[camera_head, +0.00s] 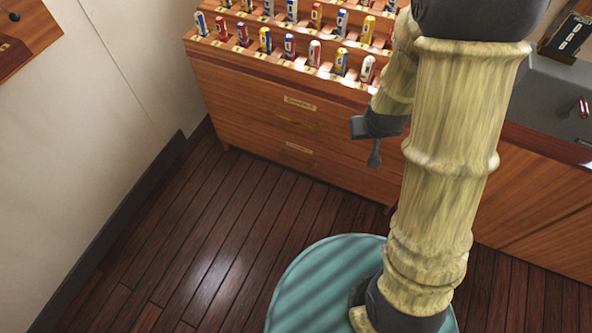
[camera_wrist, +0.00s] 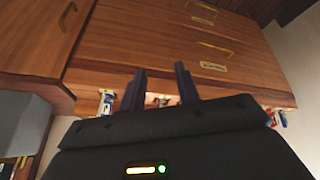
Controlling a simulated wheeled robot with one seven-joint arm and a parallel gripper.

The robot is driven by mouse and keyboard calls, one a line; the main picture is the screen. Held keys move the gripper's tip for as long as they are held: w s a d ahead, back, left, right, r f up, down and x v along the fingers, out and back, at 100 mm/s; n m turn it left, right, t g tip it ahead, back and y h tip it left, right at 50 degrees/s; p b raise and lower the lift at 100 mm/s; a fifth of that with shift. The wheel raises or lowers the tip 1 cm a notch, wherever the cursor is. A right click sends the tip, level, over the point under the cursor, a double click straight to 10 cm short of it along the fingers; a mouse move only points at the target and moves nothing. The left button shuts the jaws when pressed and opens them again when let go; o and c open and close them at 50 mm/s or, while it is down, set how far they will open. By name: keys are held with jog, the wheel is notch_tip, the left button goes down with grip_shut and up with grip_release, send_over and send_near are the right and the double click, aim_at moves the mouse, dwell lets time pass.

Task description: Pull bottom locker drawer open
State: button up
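The wooden locker (camera_head: 240,105) stands against the wall below rows of small coloured rolls. Its bottom drawer (camera_head: 255,145) is shut, with a pale label plate and a faint brass handle on its front. In the wrist view the locker appears upside down, so the bottom drawer's handle (camera_wrist: 203,8) is near the top edge, beyond the upper drawer's handle (camera_wrist: 215,48). My gripper (camera_head: 375,158) is in front of the locker's right part in the head view, right of the handles. In the wrist view my gripper (camera_wrist: 160,80) has its two fingers apart, with nothing between them.
The upper drawer (camera_head: 245,95) is also shut. A wooden cabinet (camera_head: 545,225) with a grey top adjoins on the right. A pale wall (camera_head: 90,110) with dark skirting is on the left. The dark plank floor (camera_head: 220,230) before the locker is clear.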

jog(key=w+a+f+n+t+h+b, duration=0.1)
jog(key=w+f+n+t+b, duration=0.2)
jog(key=w+f+b, duration=0.95)
jog(key=s+a+f+n+t+b, duration=0.1)
jog(key=f+n+t+b, duration=0.2)
jog(key=f+b, duration=1.15)
jog(key=a+f+n+t+y+b, duration=0.1)
jog(key=a+f+n+y+b, duration=0.2)
jog(key=f, duration=0.6)
jog(key=a+f+n+t+y+b, duration=0.1)
jog(key=a+f+n+y+b, duration=0.2)
jog(key=f+n, duration=0.3)
jog(key=a+f+n+t+y+b, duration=0.1)
jog(key=a+f+n+b, duration=0.4)
jog(key=f, duration=0.9)
jog(key=shift+s+f+y+b, duration=0.25)
jog(key=shift+y+b, duration=0.1)
jog(key=shift+y, duration=0.55)
